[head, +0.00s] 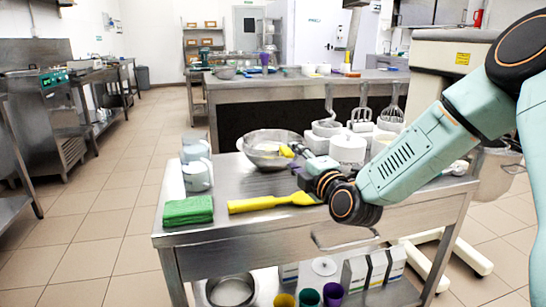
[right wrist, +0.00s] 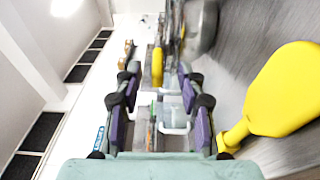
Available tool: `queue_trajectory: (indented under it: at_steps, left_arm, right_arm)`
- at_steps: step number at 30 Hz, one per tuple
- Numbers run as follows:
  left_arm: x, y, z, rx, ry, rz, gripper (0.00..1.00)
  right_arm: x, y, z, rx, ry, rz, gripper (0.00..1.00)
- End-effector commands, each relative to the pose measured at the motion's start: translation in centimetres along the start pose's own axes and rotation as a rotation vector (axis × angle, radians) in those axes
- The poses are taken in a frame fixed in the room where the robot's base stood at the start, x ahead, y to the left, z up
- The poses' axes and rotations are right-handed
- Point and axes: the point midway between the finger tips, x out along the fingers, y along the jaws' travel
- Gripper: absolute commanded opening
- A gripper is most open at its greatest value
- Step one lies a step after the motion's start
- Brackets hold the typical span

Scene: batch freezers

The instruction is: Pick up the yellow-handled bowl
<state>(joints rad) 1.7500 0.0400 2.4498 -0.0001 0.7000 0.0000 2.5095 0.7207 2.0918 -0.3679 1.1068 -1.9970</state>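The metal bowl (head: 262,142) stands on the steel table (head: 240,185), near its far edge. Its yellow handle (head: 287,151) points toward my right gripper (head: 300,164). In the right wrist view the bowl (right wrist: 203,25) shows in part at the top, and the yellow handle (right wrist: 157,66) lies beyond and between the fingertips. My right gripper (right wrist: 158,84) is open and empty, its fingers apart. It is above the table, close to the handle; I cannot tell the exact gap. My left gripper is not in view.
A yellow spatula (head: 262,203) lies just left of and below my right gripper. White containers (head: 347,149) and mixer tools, including a whisk (head: 392,106), stand behind my arm.

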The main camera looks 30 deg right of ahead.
Motion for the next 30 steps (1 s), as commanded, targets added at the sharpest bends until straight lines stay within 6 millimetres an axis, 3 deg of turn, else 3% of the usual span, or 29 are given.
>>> queue_trajectory:
  at_steps: [10,20,30]
  left_arm:
    - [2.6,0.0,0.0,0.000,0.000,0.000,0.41]
    - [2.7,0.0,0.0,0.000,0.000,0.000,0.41]
    - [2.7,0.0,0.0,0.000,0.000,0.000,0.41]
  right_arm:
    - [4.3,-0.1,-0.5,-0.004,0.001,0.002,0.40]
    - [5.1,0.1,-0.5,0.000,0.001,0.000,0.40]
    - [5.0,0.1,-0.5,0.000,0.001,0.000,0.12]
